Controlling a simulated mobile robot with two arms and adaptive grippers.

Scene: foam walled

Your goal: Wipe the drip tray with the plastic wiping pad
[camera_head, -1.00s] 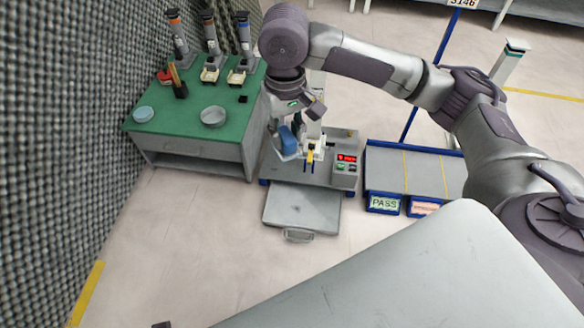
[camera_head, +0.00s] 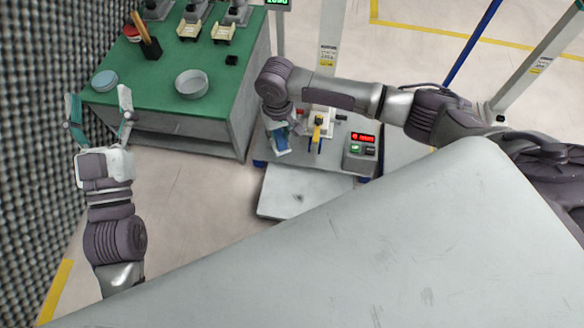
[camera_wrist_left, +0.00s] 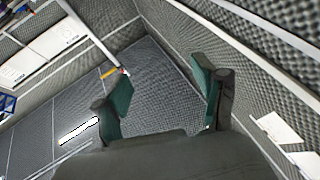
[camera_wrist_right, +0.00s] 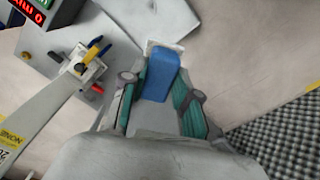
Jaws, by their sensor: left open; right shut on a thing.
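The blue pad (camera_head: 281,138) with a pale edge is held in my right gripper (camera_head: 284,122), at the left part of the bench fixture. In the right wrist view the blue pad (camera_wrist_right: 160,75) sits between the green-lined fingers of the right gripper (camera_wrist_right: 160,98). The grey drip tray (camera_head: 285,195) sticks out in front of the fixture; my grey body covers its lower right part. I cannot tell whether the pad touches the tray. My left gripper (camera_head: 98,105) is open and empty at the left; its spread fingers also show in the left wrist view (camera_wrist_left: 163,88).
The fixture has yellow-handled clamp parts (camera_head: 318,122) and a red-display control box (camera_head: 361,150) close to my right gripper. A green table (camera_head: 155,88) with a bowl (camera_head: 191,83) stands behind left. The foam wall (camera_head: 30,190) is close to my left arm.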

